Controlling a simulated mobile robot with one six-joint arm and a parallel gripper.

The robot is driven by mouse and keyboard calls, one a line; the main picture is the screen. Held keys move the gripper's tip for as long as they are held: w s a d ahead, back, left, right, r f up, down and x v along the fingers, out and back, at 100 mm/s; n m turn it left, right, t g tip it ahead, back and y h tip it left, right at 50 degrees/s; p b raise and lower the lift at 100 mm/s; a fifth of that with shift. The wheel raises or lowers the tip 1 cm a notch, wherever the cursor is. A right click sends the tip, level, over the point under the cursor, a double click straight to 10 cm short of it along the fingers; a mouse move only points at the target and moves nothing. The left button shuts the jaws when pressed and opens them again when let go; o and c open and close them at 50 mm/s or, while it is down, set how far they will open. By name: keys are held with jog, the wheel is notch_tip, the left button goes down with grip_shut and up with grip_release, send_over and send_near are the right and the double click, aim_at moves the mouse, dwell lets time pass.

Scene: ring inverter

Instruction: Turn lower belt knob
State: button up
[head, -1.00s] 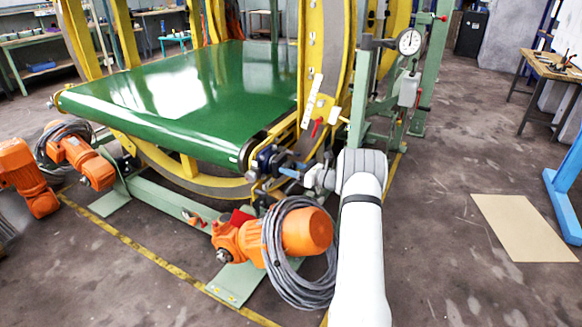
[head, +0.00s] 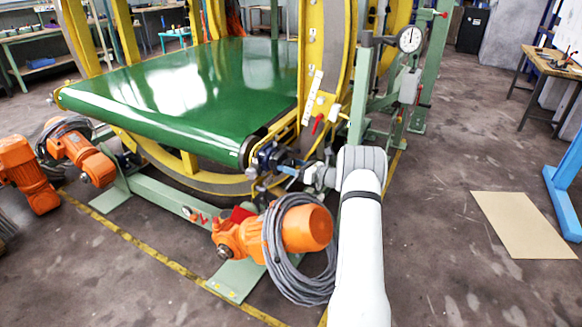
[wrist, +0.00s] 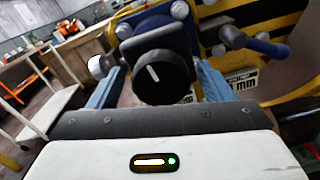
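A round black knob (wrist: 163,77) with a white line mark sits on a dark square block in the wrist view. The white line is tilted slightly from upright. My gripper (wrist: 158,82) is open, with one blue finger on each side of the knob. Gaps show between the fingers and the knob, so contact is not visible. In the head view my gripper (head: 287,171) is at the dark blue knob mount (head: 264,157) by the near right corner of the green belt (head: 180,95). The knob's face is not clear there.
An orange motor (head: 305,229) with a coiled grey cable (head: 275,262) stands just below my gripper. A yellow ring frame (head: 325,75) rises behind it. A green post with a dial gauge (head: 410,40) stands to the right. The floor at right is mostly open.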

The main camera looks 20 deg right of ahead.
jog(key=shift+d+r, duration=0.1)
jog(key=shift+d, duration=0.05)
jog(key=v, duration=0.7)
jog(key=shift+s+d, duration=0.15)
jog(key=shift+s, duration=0.15)
jog(key=s+a+r+n+g+p, duration=0.2)
jog(key=s+a+r+n+g, duration=0.3)
jog(key=a, duration=0.3)
jog(key=s+a+r+n+g+h+p, duration=0.1)
jog(key=s+a+r+n+g+p, duration=0.15)
jog(key=s+a+r+n, duration=0.4)
jog(key=s+a+r+n+g+p, duration=0.2)
jog(key=a+r+n+g+p, duration=0.1)
jog(key=a+r, duration=0.5)
jog(key=s+a+r+n+h+p, duration=0.1)
jog(key=s+r+n+h+p, duration=0.1)
jog(key=s+n, duration=0.3)
jog(key=s+a+r+n+h+p, duration=0.2)
jog(key=s+r+n+h, duration=0.2)
jog(key=s, duration=0.9)
jog(key=s+a+r+n+g+h+p, duration=0.1)
jog(key=s+r+n+h+p, duration=0.1)
jog(key=s+n, duration=0.6)
jog(key=shift+s+a+r+h+p, duration=0.4)
jog(key=shift+s+r+h, duration=0.25)
jog(key=shift+h, duration=0.35)
